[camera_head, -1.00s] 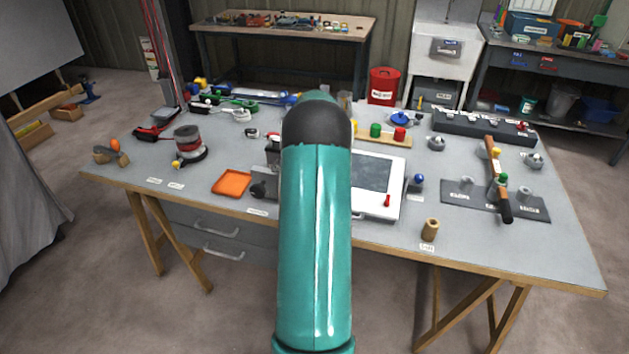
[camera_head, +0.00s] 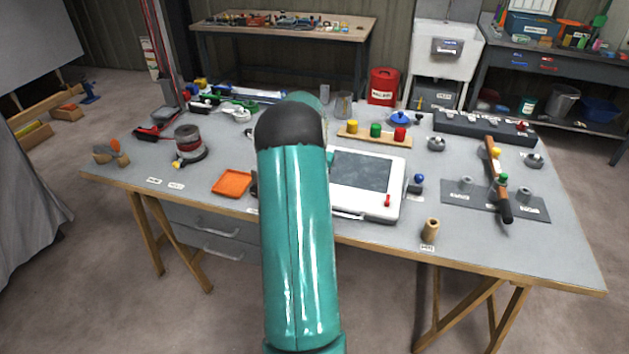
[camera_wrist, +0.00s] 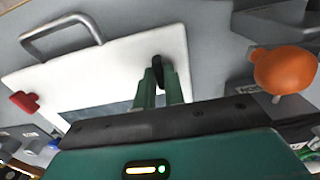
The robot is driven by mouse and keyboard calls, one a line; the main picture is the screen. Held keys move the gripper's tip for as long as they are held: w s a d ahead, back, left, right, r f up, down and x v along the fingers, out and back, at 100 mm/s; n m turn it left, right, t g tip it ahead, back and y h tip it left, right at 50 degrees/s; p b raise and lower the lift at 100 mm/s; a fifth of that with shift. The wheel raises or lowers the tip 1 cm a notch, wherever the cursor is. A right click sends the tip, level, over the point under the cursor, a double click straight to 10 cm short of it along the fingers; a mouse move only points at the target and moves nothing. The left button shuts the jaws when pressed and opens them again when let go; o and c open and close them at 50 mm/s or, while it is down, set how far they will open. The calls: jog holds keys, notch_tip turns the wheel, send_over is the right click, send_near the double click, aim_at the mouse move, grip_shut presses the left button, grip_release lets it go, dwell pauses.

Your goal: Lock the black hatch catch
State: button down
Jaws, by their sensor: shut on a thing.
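The hatch is a white panel with a dark window (camera_head: 345,198), lying on the bench. It has a grey bar handle (camera_head: 348,216) at its front edge and a red catch (camera_head: 388,201) at its front right corner. In the wrist view the white panel (camera_wrist: 120,60) fills the middle, with the red catch (camera_wrist: 24,102) at the left. The black catch (camera_wrist: 157,68) stands at the panel's edge between my fingertips. My gripper (camera_wrist: 159,84) is shut on it. In the head view my arm hides the gripper and the black catch.
An orange rounded knob (camera_wrist: 285,69) is close right of my gripper in the wrist view. An orange tray (camera_head: 232,183) lies left of my arm. A board with coloured pegs (camera_head: 375,138) stands behind the hatch. A wooden cylinder (camera_head: 430,229) stands at the front right.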

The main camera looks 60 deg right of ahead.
dwell(0.4)
jog(key=c, duration=1.5)
grip_release()
notch_tip(320, 180, up, 14)
jog(key=shift+f, duration=0.1)
